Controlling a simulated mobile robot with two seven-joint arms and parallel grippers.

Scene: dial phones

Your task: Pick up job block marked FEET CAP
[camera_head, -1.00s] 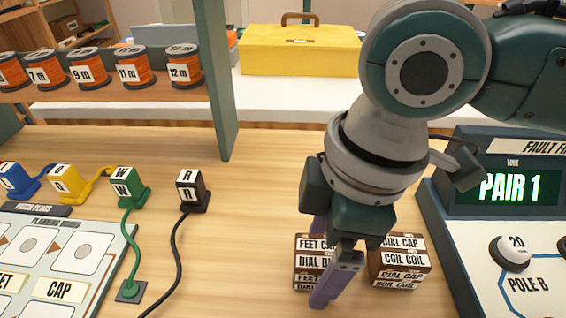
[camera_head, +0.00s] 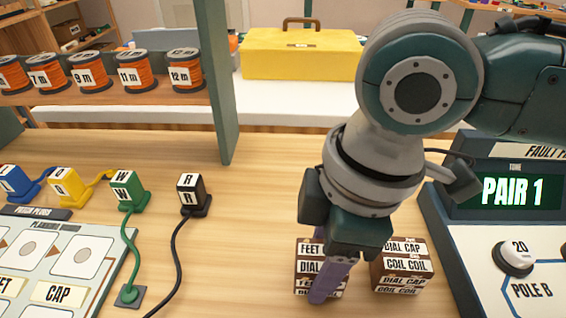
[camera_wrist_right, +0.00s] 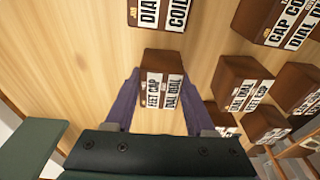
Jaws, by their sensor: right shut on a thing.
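The brown block marked FEET CAP (camera_head: 307,266) sits on the wooden table near the bottom centre of the head view, partly hidden by my right gripper. In the right wrist view the block (camera_wrist_right: 154,88) shows FEET CAP and DIAL DIAL labels on white strips. My right gripper (camera_head: 320,270) points down over it and is shut on it, one purple finger on each side. The fingers (camera_wrist_right: 162,84) also show beside the block in the wrist view. My left gripper is not in view.
A brown block marked DIAL CAP and COIL COIL (camera_head: 401,262) stands close on the right. More brown blocks (camera_wrist_right: 242,85) show in the wrist view. The tester with the PAIR 1 screen (camera_head: 513,191) is at right. Corded plugs (camera_head: 128,190) and a label board (camera_head: 75,262) are at left.

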